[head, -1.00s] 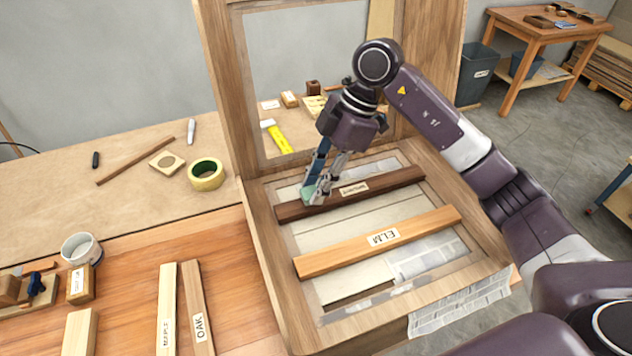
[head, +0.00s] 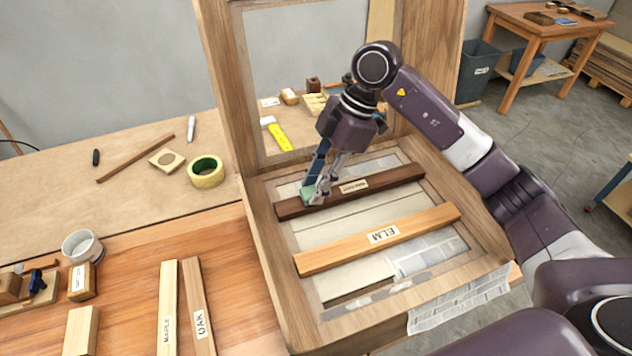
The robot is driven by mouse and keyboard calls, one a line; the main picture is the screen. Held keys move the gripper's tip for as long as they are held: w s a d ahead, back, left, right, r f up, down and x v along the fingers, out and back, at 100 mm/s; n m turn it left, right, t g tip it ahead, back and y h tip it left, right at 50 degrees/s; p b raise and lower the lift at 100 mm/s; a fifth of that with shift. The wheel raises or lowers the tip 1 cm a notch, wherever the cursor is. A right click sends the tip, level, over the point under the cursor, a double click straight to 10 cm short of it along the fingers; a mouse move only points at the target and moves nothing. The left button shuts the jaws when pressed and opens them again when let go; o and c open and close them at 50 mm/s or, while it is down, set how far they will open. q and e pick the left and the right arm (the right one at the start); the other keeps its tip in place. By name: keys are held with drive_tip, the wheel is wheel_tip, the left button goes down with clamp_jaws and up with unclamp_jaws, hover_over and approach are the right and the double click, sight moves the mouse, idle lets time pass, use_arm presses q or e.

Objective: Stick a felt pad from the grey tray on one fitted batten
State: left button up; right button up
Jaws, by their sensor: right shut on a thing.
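A wooden frame stands on the bench with two battens lying across its opening. The dark walnut-coloured batten (head: 395,178) is at the back and the light batten labelled ELM (head: 425,226) is nearer the front. My right gripper (head: 315,196) points down at the left part of the dark batten. It is shut on a small green pad (head: 307,194), which is at the batten's top; I cannot tell whether it touches. The fingers partly hide the pad. My left gripper is out of view. I do not see the grey tray.
Loose battens labelled MAPLE (head: 167,300) and OAK (head: 197,300) lie on the bench at left. Newspaper (head: 465,303) hangs at the frame's front right.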

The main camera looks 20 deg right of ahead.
drive_tip(key=shift+f, duration=0.4)
idle(0.6)
drive_tip(key=o, duration=0.9)
drive_tip(key=shift+o, duration=0.2)
drive_tip(key=shift+r, duration=0.15)
drive_tip(key=shift+r+p, duration=2.9)
drive_tip(key=shift+r, duration=0.55)
drive_tip(key=shift+f, duration=0.1)
